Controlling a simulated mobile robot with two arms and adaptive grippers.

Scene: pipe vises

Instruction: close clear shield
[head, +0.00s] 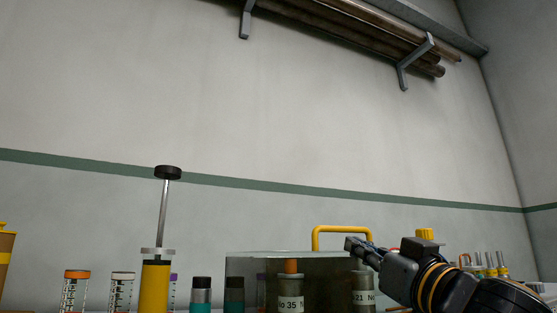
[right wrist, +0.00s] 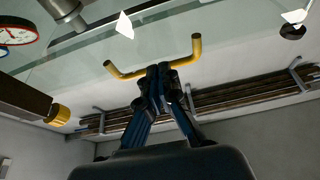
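The clear shield (head: 255,262) is a see-through panel in the lower middle of the head view, in front of labelled bottles. Its yellow handle (head: 342,228) stands up at its top edge. The glassy shield (right wrist: 225,35) and the handle (right wrist: 129,75) also show in the right wrist view. My right gripper (head: 357,246) comes in from the right, close to the handle's right leg. In the right wrist view its fingertips (right wrist: 160,70) are together and overlap the middle of the handle's bar. I cannot tell whether they touch it. My left gripper is not in view.
A yellow syringe-like plunger (head: 156,282) stands left of the shield among several small jars and vials (head: 76,285). More small yellow-topped items (head: 490,265) stand at the right. Pipes (head: 350,35) lie on a high wall rack. The wall area between is clear.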

